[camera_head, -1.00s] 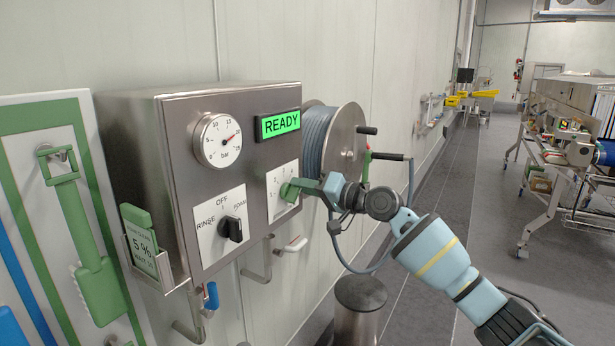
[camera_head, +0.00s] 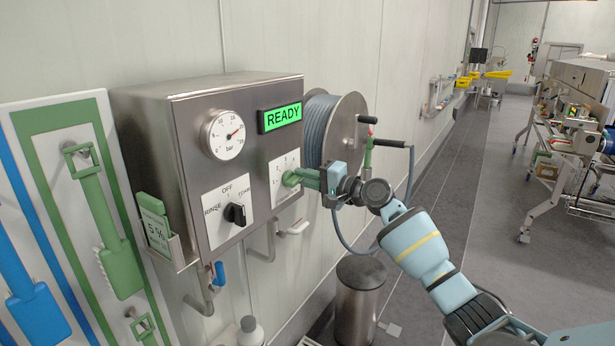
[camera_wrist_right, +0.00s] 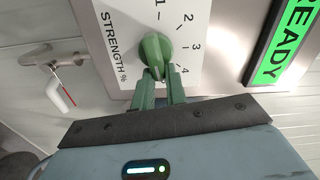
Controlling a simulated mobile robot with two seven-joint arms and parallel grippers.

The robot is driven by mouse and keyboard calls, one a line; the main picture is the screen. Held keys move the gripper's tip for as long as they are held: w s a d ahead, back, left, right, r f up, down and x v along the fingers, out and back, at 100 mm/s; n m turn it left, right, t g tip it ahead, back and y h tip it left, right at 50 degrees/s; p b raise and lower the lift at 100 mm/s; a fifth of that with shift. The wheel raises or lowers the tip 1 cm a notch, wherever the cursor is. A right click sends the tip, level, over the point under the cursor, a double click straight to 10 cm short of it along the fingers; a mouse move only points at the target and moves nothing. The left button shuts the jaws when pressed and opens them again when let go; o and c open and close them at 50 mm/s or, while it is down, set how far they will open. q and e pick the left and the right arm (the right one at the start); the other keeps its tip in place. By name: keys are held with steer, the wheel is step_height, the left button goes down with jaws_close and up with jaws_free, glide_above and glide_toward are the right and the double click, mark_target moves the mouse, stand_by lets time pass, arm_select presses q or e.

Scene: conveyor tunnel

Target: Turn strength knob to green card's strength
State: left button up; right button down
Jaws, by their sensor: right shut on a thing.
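The strength knob is green and sits on the white scale plate (camera_head: 285,165) of the steel control box. In the right wrist view the knob (camera_wrist_right: 153,48) is at the centre, beside the marks 1 to 4 and the words "STRENGTH %". My right gripper (camera_head: 297,177) is shut on the knob; its green fingers (camera_wrist_right: 158,76) clasp it from below in the wrist view. I cannot tell exactly which mark the knob points to. The green card (camera_head: 154,226) stands in a holder on the box's left side and reads "5 %". My left gripper is not in view.
The box also has a pressure gauge (camera_head: 227,134), a lit READY display (camera_head: 282,117) and a black OFF/RINSE/FOAM selector (camera_head: 236,214). A hose reel (camera_head: 344,133) is just right of the box. A steel bin (camera_head: 360,303) stands below. The aisle floor at right is open.

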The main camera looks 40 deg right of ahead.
steer(key=shift+a+f, duration=0.1)
steer(key=c, duration=1.4)
jaws_free()
steer(key=shift+c, duration=0.2)
steer(key=v, duration=0.7)
steer(key=shift+s, duration=0.35)
